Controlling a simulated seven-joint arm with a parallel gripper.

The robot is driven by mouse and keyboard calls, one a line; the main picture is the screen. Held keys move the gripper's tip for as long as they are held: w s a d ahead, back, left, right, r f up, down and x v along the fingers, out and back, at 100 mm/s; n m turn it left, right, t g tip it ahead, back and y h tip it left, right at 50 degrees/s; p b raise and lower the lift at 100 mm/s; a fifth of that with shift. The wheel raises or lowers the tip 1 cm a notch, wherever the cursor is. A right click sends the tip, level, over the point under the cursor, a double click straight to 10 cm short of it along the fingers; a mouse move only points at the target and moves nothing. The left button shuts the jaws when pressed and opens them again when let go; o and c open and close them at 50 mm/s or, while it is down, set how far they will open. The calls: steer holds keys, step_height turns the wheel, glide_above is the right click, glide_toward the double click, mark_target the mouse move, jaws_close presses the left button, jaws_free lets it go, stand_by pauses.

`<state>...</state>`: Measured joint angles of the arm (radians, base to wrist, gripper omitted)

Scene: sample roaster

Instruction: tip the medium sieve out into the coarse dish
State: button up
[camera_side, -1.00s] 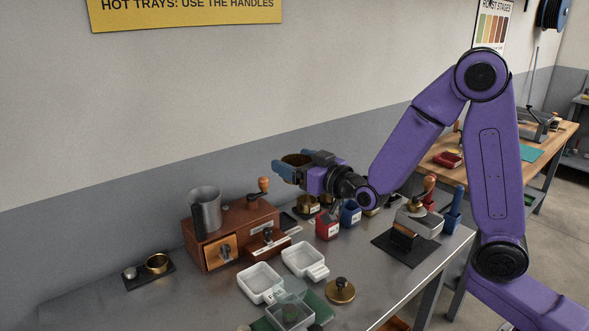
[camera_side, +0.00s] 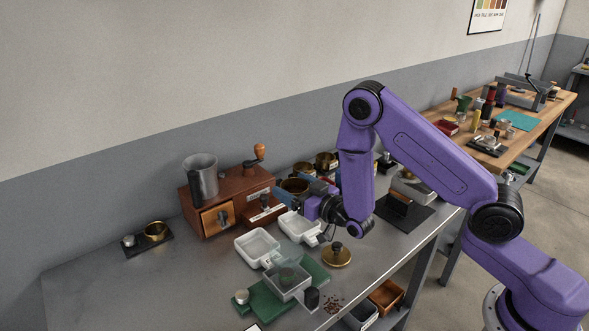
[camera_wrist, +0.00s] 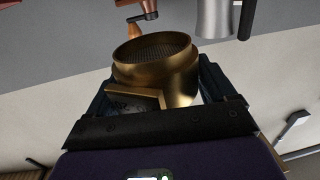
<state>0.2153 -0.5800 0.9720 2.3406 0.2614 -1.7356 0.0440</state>
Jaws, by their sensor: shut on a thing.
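My gripper (camera_side: 292,193) is shut on a brass sieve (camera_side: 295,186), held above the bench in front of the wooden mill. In the wrist view the sieve (camera_wrist: 160,75) sits between my fingers, its round rim open and mesh showing inside; I cannot make out any contents. Two white handled dishes stand on the bench below: the left dish (camera_side: 257,246) and the right dish (camera_side: 298,227), the latter close to my gripper. Both look empty. No label shows which dish is the coarse one.
The wooden mill (camera_side: 205,205) with a grey metal cup (camera_side: 200,178) stands to the left. A brass lid (camera_side: 337,255) lies right of the dishes. The bench's left part is mostly clear.

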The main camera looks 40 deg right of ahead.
steer(key=shift+f, duration=1.1)
steer(key=d+f+m+g+y, duration=0.1)
steer(key=f+m+g, duration=0.1)
steer(key=m, duration=0.2)
steer(key=w+d+f+m+g+y, duration=0.1)
steer(key=m+g+y, duration=0.1)
steer(key=m, duration=0.3)
steer(key=d+f+m+g+y, duration=0.1)
steer(key=f+m+g+y, duration=0.1)
steer(key=m, duration=0.3)
steer(key=shift+w+d+f, duration=0.1)
steer(key=shift+w+f, duration=0.2)
steer(key=shift+w, duration=0.05)
steer(key=shift+w+d+f+m+g+y, duration=0.15)
steer(key=shift+d+m+g+y, duration=0.15)
steer(key=shift+m+y, duration=0.4)
steer(key=shift+w+d+r+m+g+y, duration=0.1)
steer(key=shift+d+m+g+y, duration=0.2)
steer(key=shift+m, duration=0.6)
steer(key=shift+a, duration=0.1)
